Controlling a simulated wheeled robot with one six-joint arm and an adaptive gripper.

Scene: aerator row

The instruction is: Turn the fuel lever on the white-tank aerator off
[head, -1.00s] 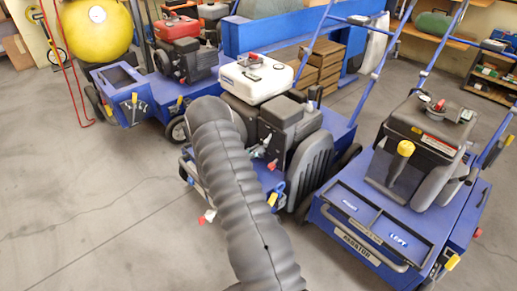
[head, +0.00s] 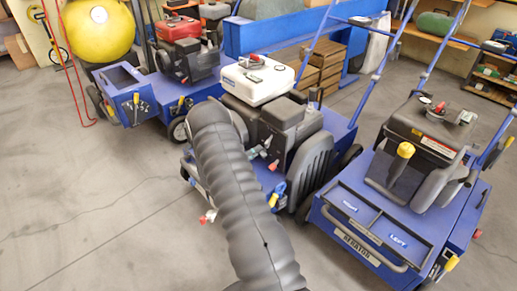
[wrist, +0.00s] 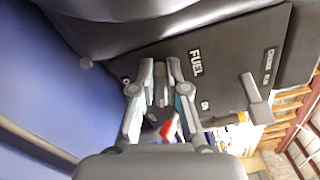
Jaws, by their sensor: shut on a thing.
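The white-tank aerator stands in the middle of the head view, with its white tank (head: 257,80) on top of a dark engine (head: 282,122). My arm covers its left part, and my gripper is hidden there. In the wrist view my gripper (wrist: 161,70) is at the dark panel (wrist: 225,60), beside the FUEL label (wrist: 195,62). Its two fingers are shut on a small grey lever, the fuel lever (wrist: 161,88), which is partly hidden between them. The lever's exact angle is hard to tell.
A second grey lever (wrist: 256,97) sits right of the gripper by another label. A red part (wrist: 167,130) shows below the fingers. A red-tank aerator (head: 176,45) stands left and a dark-tank aerator (head: 430,125) right. The floor (head: 85,200) at left is clear.

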